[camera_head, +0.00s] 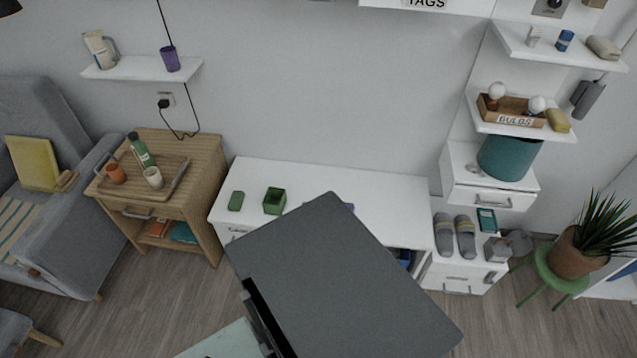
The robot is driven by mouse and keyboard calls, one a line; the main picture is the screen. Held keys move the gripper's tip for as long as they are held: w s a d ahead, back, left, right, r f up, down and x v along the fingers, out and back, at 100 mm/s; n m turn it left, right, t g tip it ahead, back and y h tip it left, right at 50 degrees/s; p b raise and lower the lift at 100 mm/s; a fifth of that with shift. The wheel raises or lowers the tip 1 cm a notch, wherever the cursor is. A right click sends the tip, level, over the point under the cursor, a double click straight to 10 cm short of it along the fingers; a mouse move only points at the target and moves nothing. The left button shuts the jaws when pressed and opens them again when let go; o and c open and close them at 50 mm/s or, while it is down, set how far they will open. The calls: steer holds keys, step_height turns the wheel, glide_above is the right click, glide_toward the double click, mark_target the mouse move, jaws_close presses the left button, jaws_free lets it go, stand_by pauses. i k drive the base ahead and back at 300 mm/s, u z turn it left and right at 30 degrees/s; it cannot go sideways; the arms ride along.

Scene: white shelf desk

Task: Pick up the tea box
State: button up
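No label naming a tea box is readable from here. A small green box (274,201), dark on top as if open, stands on the white desk (385,205). A flatter green item (236,201) lies to its left near the desk's left end. A small teal box (487,220) with a pale patch lies on the low white drawer unit at right. I cannot tell which is the tea box. My gripper cannot be made out; a large dark grey panel, seemingly part of my own body, fills the lower middle and hides part of the desk.
Grey slippers (455,236) lie beside the teal box. A wooden side table (208,165) with a tray stands left of the desk. A shelf with a bulbs crate (512,109) is at upper right. A potted plant (575,252) stands far right. The desk's right part looks mostly clear.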

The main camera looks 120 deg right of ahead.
mark_target(273, 203)
steer(key=k, duration=1.05)
steer(key=u, duration=0.2)
